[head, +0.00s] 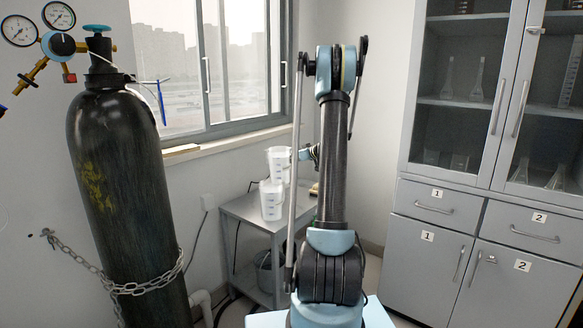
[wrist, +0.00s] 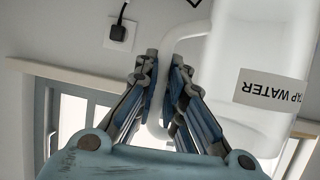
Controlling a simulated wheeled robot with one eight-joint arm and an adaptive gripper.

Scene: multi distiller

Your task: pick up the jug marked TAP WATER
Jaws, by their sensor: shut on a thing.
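The white jug marked TAP WATER (wrist: 225,65) fills the right of the wrist view, its label upside down there. My gripper (wrist: 164,72) is shut on the jug's handle, with a finger on each side of it. In the head view my gripper (head: 307,153) is partly hidden behind my arm. It is beside the upper of two whitish jugs (head: 278,163), which appears to be the held one. No label is readable in the head view.
A second jug (head: 271,200) stands on the grey metal side table (head: 245,210), just below the upper one. A dark gas cylinder (head: 115,180) with a chain stands at left. A window (head: 240,60) is behind, and a grey cabinet (head: 430,235) with glassware is at right.

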